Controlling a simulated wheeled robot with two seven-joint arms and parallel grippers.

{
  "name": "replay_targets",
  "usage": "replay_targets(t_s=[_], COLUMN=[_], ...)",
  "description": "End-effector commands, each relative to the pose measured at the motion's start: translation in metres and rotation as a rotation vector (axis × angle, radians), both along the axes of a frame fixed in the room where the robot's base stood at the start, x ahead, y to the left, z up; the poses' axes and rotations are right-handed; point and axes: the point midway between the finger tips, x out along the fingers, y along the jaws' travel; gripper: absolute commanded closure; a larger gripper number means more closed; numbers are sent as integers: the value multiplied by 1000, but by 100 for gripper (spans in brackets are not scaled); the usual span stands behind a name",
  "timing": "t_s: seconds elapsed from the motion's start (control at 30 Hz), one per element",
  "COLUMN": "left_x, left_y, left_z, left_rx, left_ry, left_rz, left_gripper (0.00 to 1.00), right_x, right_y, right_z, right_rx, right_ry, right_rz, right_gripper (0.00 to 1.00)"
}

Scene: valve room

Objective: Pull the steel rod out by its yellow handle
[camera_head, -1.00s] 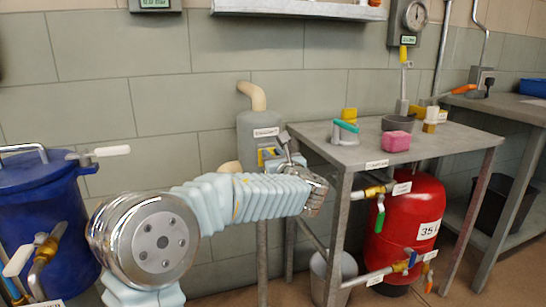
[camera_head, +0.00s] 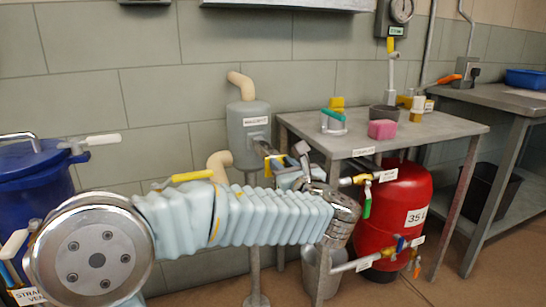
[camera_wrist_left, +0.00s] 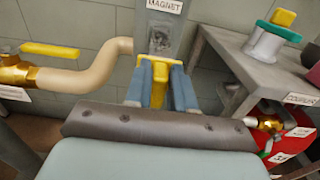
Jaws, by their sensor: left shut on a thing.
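The grey housing labelled MAGNET (camera_head: 248,128) stands on a post by the wall and also shows at the top of the wrist view (camera_wrist_left: 160,18). A short length of the steel rod (camera_head: 262,147) shows between the housing's front and my left gripper. My left gripper (camera_head: 277,160) is in front of the housing, to its lower right. In the wrist view its two blue-grey fingers (camera_wrist_left: 160,88) are shut on the yellow handle (camera_wrist_left: 158,93), one on each side. The rod's inner end is hidden. My right gripper is not in view.
A grey metal table (camera_head: 358,150) with a pink block (camera_head: 382,130) and other small items stands close to the right of my gripper. Below are a red tank (camera_head: 400,210) and a grey bucket (camera_head: 323,270). A blue barrel (camera_head: 35,195) stands left.

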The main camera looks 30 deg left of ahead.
Motion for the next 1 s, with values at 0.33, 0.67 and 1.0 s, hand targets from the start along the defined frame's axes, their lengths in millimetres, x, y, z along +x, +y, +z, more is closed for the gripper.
replay_targets(t_s=[0.33, 0.67, 1.0], left_x=[-25, -25, -25], left_y=[-29, -30, -30], left_z=[-1, -1, 0], left_rx=[0, -1, -1], left_ry=[1, 2, 1], left_rz=[-1, 0, 0], left_gripper=[100, 100, 55], right_x=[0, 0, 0], right_y=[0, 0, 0], right_z=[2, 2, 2], right_rx=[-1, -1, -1], right_ry=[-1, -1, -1], right_rz=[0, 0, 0], right_gripper=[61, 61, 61])
